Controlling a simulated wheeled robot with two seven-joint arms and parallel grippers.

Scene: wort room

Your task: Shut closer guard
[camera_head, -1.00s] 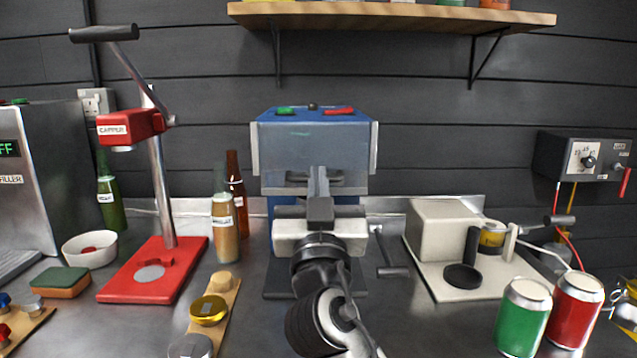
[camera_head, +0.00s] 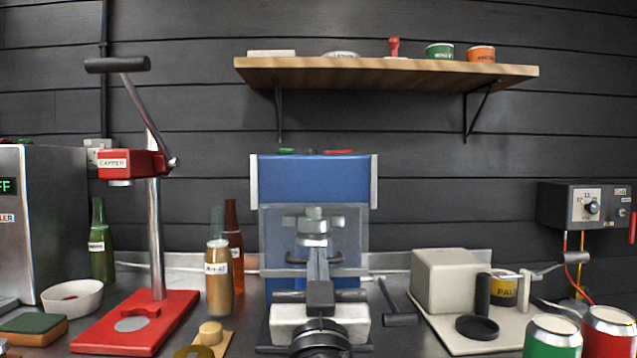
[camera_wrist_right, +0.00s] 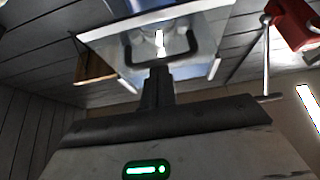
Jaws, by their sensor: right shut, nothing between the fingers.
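The closer (camera_head: 313,178) is the blue machine at the centre of the bench. Its clear guard (camera_head: 275,235) hangs at the front, over a silver head (camera_head: 313,226) that shows through it. The guard's dark bar handle (camera_head: 292,257) runs across its lower part; in the right wrist view the handle (camera_wrist_right: 190,42) lies just beyond my fingertips. My right gripper (camera_head: 318,256) is shut and empty, in front of the guard at handle height. I cannot tell whether it touches the handle. My arm hides the closer's lower middle. My left gripper is out of view.
A crank (camera_head: 400,319) sticks out right of the closer. Bottles (camera_head: 217,283) and a red capper (camera_head: 137,317) stand left. A beige device (camera_head: 445,280) and cans (camera_head: 553,338) stand right. A wooden shelf (camera_head: 390,71) hangs above.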

